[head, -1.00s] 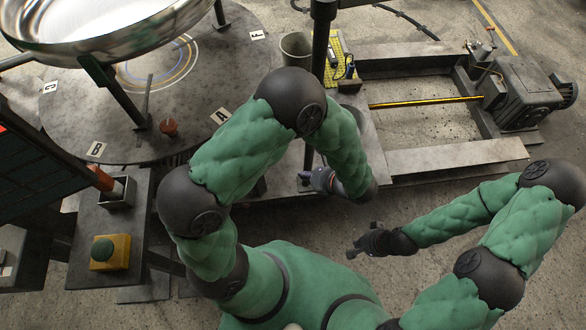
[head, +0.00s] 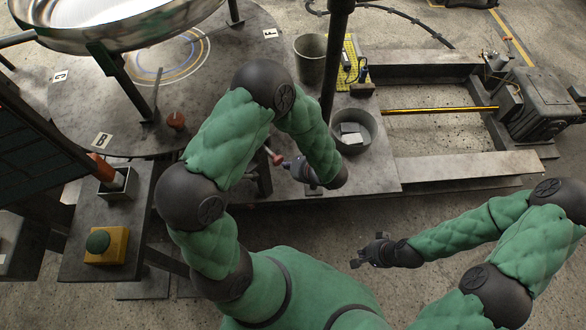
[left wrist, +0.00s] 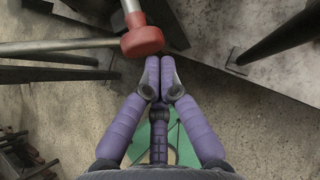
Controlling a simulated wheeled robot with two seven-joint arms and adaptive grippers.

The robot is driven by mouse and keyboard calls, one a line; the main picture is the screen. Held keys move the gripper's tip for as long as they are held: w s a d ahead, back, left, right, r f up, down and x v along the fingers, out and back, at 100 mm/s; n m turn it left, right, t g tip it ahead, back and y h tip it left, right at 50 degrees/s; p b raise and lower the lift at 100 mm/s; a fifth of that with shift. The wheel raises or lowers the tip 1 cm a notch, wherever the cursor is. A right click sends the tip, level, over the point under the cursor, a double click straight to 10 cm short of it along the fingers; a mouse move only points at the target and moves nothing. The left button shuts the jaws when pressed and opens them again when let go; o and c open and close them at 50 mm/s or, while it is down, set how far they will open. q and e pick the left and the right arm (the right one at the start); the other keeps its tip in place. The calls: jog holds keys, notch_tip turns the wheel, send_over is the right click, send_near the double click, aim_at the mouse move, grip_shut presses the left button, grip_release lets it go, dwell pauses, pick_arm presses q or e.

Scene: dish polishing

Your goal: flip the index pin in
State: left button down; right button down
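A red knob on a pale rod (head: 277,158), which looks like the index pin's handle, is beside the round table, partly hidden by my left arm. In the left wrist view the red knob (left wrist: 142,42) is just beyond and slightly left of the fingertips. My left gripper (head: 287,165) is close to the knob; in the left wrist view its purple fingers (left wrist: 160,62) are together with nothing between them. Whether they touch the knob is unclear. My right gripper (head: 361,251) is apart from everything, over the floor, its fingers seemingly spread and empty.
The round table (head: 75,105) carries a large shiny dish (head: 115,28) and another red knob (head: 176,121). A grey bucket (head: 311,58), a round tub (head: 352,132) and a dark post (head: 335,60) stand right of it. A green button box (head: 106,246) is at left.

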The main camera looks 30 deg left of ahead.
aim_at(281, 159)
pick_arm(q)
jog(key=shift+a, duration=0.1)
jog(key=a, duration=0.1)
jog(key=w+a, duration=0.1)
jog(key=a, duration=0.1)
jog(key=shift+b, duration=0.4)
pick_arm(e)
jog(key=shift+f, duration=0.35)
